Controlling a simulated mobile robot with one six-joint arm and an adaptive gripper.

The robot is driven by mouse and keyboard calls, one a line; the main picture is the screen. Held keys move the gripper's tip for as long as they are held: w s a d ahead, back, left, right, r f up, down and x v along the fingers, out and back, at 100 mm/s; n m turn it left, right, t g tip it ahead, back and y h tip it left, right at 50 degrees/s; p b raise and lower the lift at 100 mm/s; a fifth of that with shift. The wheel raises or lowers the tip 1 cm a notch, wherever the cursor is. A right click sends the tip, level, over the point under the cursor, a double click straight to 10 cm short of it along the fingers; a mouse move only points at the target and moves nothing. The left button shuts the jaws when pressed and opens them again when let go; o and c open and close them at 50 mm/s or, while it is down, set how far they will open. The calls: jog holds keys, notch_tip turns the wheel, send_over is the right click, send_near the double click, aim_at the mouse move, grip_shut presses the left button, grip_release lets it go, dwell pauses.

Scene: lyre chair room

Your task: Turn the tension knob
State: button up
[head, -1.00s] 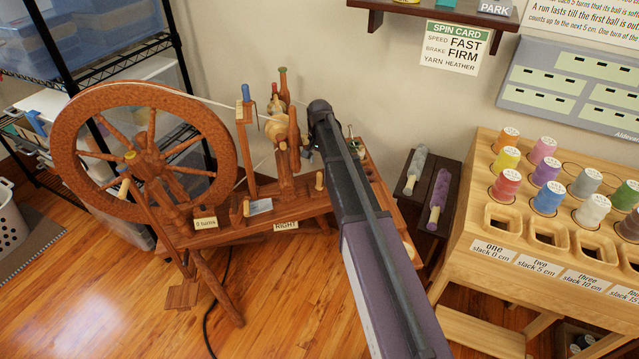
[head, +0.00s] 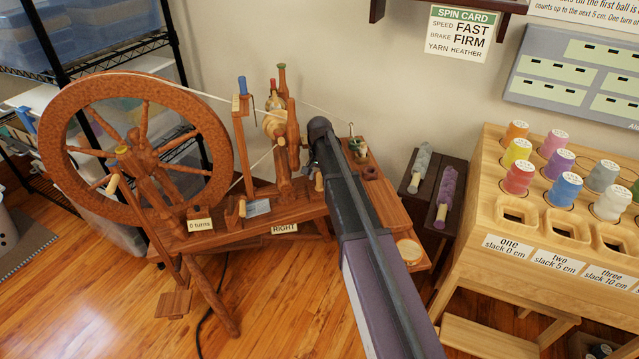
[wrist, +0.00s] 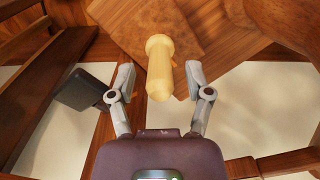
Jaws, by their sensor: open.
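In the wrist view a pale wooden turned knob (wrist: 159,68) points toward the camera from a brown wooden part. My gripper (wrist: 160,78) is open, with one finger to the left of the knob and one to the right. Gaps show on both sides, so neither finger touches it. In the head view the spinning wheel (head: 138,98) stands at left. A small pale peg (head: 319,181) shows beside my arm and another pale peg (head: 242,207) is farther left; I cannot tell which is the knob in the wrist view. My fingers are hidden behind my arm there.
A rack of coloured spools (head: 508,150) stands at right, with a dark stand (head: 417,200) holding two fibre rolls beside it. A spin card (head: 458,35) hangs on the wall. A wire shelf (head: 90,55) is behind the wheel.

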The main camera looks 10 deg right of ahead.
jog(key=shift+f, duration=0.3)
grip_shut()
jog(key=shift+n, duration=0.4)
jog(key=n, duration=0.4)
jog(key=shift+n, duration=2)
